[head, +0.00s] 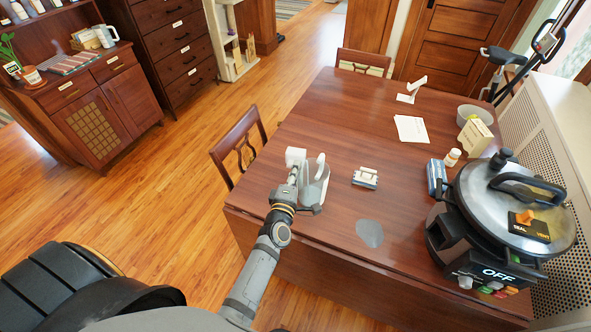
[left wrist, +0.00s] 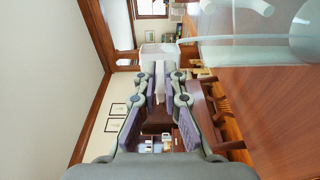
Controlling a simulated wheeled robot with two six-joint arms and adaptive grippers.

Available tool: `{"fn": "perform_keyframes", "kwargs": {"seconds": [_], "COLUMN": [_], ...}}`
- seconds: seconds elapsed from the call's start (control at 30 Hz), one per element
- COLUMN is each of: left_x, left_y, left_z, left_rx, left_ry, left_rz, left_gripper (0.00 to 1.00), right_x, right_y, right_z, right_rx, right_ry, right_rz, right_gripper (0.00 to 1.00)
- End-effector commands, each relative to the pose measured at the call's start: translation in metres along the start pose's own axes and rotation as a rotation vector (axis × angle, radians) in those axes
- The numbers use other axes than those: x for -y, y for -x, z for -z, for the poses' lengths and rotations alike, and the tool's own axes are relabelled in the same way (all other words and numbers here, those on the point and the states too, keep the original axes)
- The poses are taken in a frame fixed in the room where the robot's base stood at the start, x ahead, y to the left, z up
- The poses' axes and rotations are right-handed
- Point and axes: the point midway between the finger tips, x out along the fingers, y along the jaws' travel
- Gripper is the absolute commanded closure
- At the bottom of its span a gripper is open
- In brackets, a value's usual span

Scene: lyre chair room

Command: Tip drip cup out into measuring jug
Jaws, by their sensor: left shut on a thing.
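The drip cup (head: 295,156), small and whitish, is at the tip of my left gripper (head: 293,177). The gripper is shut on it and holds it above the table. In the left wrist view, the pale, translucent cup (left wrist: 158,52) shows at the ends of the fingers (left wrist: 165,82). The clear measuring jug (head: 315,188) with a pale handle stands on the table just right of the gripper. In the left wrist view, the jug (left wrist: 250,55) fills the upper right, close beside the cup. I cannot tell the cup's contents or exact tilt. My right gripper is out of view.
The wooden table (head: 310,123) has a grey oval patch (head: 369,234) and a small white-topped item (head: 365,178). A large cooker (head: 512,205), a pill bottle (head: 452,157) and a bowl (head: 474,114) stand at right. A chair (head: 240,143) is at the left edge.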

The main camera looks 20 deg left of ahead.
Motion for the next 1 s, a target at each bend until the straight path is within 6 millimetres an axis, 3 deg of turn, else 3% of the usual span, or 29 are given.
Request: {"fn": "perform_keyframes", "kwargs": {"seconds": [0.23, 0.47, 1.0], "left_x": [-0.004, -0.003, -0.004], "left_y": [0.0, -0.001, -0.025], "left_z": [-0.003, -0.003, -0.006], "left_rx": [0.0, 0.0, 0.0], "left_ry": [-0.134, -0.141, -0.28], "left_rz": [0.0, -0.001, 0.0], "left_gripper": [1.0, 1.0, 1.0], "right_x": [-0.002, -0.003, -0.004], "right_y": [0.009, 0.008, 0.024], "right_z": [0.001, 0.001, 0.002], "right_rx": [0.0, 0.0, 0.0], "right_ry": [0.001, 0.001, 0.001], "right_rz": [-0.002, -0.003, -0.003], "right_gripper": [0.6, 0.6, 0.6]}}
